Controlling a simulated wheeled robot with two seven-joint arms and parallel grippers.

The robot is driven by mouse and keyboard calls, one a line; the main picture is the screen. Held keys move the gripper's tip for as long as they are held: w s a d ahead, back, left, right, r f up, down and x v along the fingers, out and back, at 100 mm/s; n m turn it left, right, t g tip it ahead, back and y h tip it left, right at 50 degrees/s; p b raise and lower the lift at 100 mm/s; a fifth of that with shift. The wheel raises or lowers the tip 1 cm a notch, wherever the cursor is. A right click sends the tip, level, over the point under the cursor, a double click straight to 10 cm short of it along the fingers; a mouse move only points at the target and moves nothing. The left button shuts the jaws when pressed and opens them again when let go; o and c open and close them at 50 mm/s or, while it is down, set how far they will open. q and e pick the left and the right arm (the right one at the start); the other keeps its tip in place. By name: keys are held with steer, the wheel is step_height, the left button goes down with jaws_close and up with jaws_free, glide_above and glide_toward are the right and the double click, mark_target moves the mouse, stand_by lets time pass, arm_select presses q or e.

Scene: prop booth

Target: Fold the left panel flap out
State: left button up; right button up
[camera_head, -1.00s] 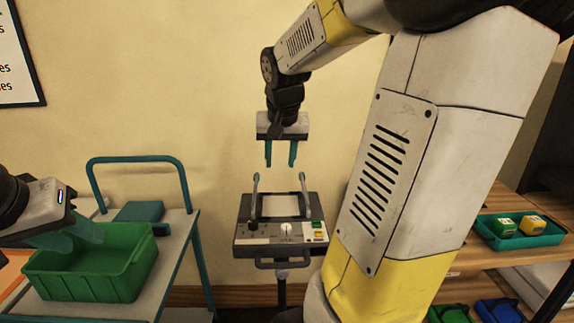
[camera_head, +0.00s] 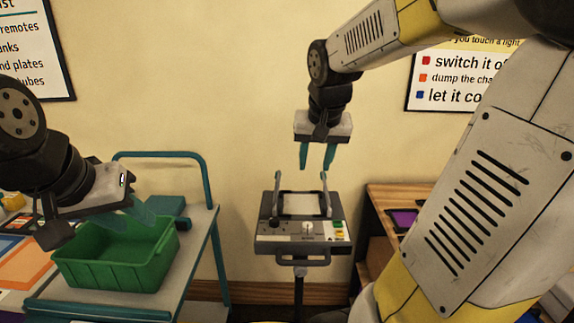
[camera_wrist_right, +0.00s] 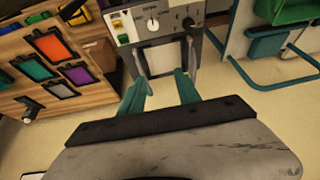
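The panel (camera_head: 268,238) is a grey unit on a stand, with a pale face, a knob, and green and yellow buttons at its right. Two thin upright flaps stand at its sides, the left flap (camera_head: 277,192) and the right flap (camera_head: 325,192), both seen nearly edge-on. My right gripper (camera_head: 317,158) is open and empty, pointing down above the panel. In the right wrist view the panel (camera_wrist_right: 172,18) appears turned around, beyond the open fingers (camera_wrist_right: 163,92). My left gripper (camera_head: 131,214) looks open, over the green bin, away from the panel.
A green bin (camera_head: 110,265) stands on a cart with a teal rail (camera_head: 205,185) at the left. A wooden shelf (camera_head: 390,190) is right of the panel, partly hidden by my right arm. The wrist view shows several coloured plates (camera_wrist_right: 53,46) on it.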

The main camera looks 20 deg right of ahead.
steer(key=w+a+f+g+h, duration=0.1)
steer(key=w+a+f+h, duration=0.2)
steer(key=w, duration=0.6)
steer(key=w+a+f, duration=0.2)
steer(key=w+a, duration=0.3)
steer(key=w, duration=0.3)
steer(key=x, duration=0.7)
steer(key=shift+w+d+f, duration=0.25)
steer(key=shift+d, duration=0.15)
jaws_close()
steer(key=shift+s+f, duration=0.1)
